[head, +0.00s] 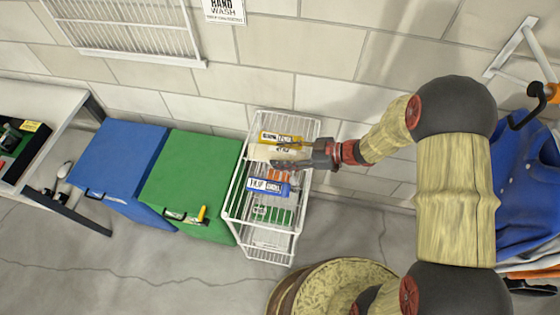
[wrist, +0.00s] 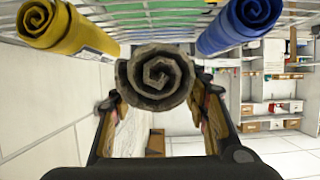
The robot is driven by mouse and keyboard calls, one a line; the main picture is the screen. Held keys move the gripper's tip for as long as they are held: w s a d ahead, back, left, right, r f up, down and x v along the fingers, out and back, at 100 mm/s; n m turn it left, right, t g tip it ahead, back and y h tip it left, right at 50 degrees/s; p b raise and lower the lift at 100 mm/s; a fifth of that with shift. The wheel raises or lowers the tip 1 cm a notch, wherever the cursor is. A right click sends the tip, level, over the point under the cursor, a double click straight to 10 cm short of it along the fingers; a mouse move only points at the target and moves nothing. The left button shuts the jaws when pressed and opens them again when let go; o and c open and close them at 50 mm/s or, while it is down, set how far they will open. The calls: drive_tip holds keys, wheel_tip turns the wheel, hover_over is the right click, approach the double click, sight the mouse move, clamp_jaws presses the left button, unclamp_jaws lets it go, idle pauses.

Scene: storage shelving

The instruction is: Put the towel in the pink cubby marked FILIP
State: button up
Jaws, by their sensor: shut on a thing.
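My gripper (head: 290,160) reaches from the right over the white wire basket rack. It is shut on a rolled towel (wrist: 158,77), a grey-brown spiral end between the fingers (wrist: 157,98) in the wrist view. In the head view the towel looks like a pale beige roll (head: 261,152), partly covered by the fingers, at the rack's upper part. I cannot make out a pink cubby marked FILIP in either view. Shelving with several compartments (wrist: 262,88) shows far off at the right of the wrist view, its labels too small to read.
The wire rack (head: 247,222) also holds a yellow roll (head: 281,138) and a blue roll (head: 268,187), close on either side of the towel. Green (head: 185,180) and blue (head: 115,165) bins stand left of it. A round patterned-top object (head: 345,275) stands in front.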

drive_tip(key=shift+w+a+f, duration=0.3)
drive_tip(key=shift+w+f, duration=0.25)
drive_tip(key=shift+f, duration=0.2)
drive_tip(key=shift+w+a+f+b, duration=0.1)
drive_tip(key=shift+f+b, duration=0.45)
drive_tip(key=shift+f, duration=0.35)
drive_tip(key=shift+w+a+f+b, duration=0.1)
drive_tip(key=shift+f+b, duration=0.45)
drive_tip(key=shift+f, duration=0.3)
drive_tip(key=shift+f, duration=0.15)
drive_tip(key=o, duration=1.3)
drive_tip(key=shift+d, duration=0.1)
drive_tip(key=shift+o, duration=0.7)
